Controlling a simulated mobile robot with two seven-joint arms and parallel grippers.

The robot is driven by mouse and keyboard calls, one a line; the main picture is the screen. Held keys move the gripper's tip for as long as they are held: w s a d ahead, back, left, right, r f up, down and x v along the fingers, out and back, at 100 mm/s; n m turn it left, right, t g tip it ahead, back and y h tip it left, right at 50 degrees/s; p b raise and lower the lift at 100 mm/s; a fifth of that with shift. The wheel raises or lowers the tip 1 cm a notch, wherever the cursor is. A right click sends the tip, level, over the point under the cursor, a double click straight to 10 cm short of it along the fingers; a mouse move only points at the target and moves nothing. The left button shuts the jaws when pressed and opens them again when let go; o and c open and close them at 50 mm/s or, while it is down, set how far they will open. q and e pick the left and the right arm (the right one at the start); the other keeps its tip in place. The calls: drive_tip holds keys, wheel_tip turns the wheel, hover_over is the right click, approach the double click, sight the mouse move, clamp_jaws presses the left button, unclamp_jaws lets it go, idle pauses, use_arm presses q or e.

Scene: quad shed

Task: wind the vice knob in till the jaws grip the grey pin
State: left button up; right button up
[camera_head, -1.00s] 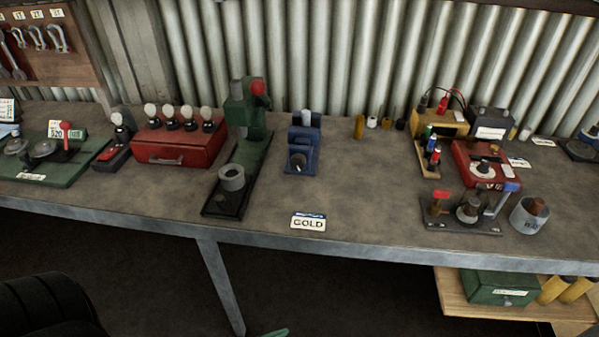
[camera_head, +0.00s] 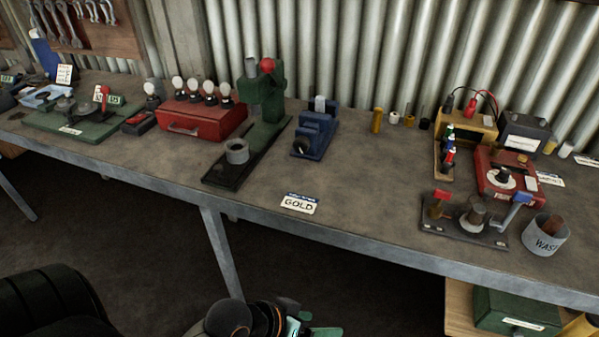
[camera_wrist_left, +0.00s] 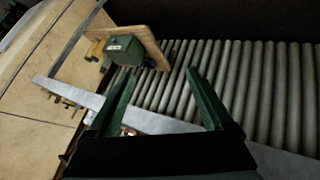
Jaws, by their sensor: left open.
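The blue vice (camera_head: 322,137) stands on the bench in the middle of the head view. Its dark round knob (camera_head: 300,147) faces the front. A light grey pin (camera_head: 320,104) stands upright at the top of the vice; I cannot tell whether the jaws touch it. My left gripper (camera_head: 305,322) is low at the bottom edge of the head view, in front of the bench and well away from the vice. In the left wrist view its two green fingers (camera_wrist_left: 163,74) are apart with nothing between them. My right gripper is not in view.
A green press (camera_head: 266,115) stands close left of the vice, beside a red box (camera_head: 200,122). A GOLD card (camera_head: 300,204) lies in front. Small pegs (camera_head: 377,121) stand to the right. The bench's front edge (camera_head: 330,235) lies between my left gripper and the vice.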

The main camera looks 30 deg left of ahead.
use_arm(q)
drive_tip(key=w+a+r+n+t+h, duration=0.1)
drive_tip(key=w+r+n+t+h, duration=0.1)
drive_tip(key=w+r+n+t, duration=0.45)
drive_tip(key=w+a+r+n+t+h, duration=0.1)
drive_tip(key=w+r+n+t+h, duration=0.25)
drive_tip(key=r+n, duration=0.55)
drive_tip(key=n+y, duration=1.4)
drive_tip(key=n, duration=0.8)
approach(299, 148)
drive_tip(key=v, duration=0.4)
drive_tip(key=shift+d+f, duration=0.15)
drive_tip(key=shift+d, duration=0.1)
drive_tip(key=shift+a+f+y, duration=0.1)
drive_tip(key=shift+a+y, duration=0.05)
drive_tip(key=shift+y, duration=0.1)
drive_tip(key=b+x, duration=0.1)
drive_tip(key=x, duration=1.1)
drive_tip(key=shift+w, duration=0.2)
clamp_jaws()
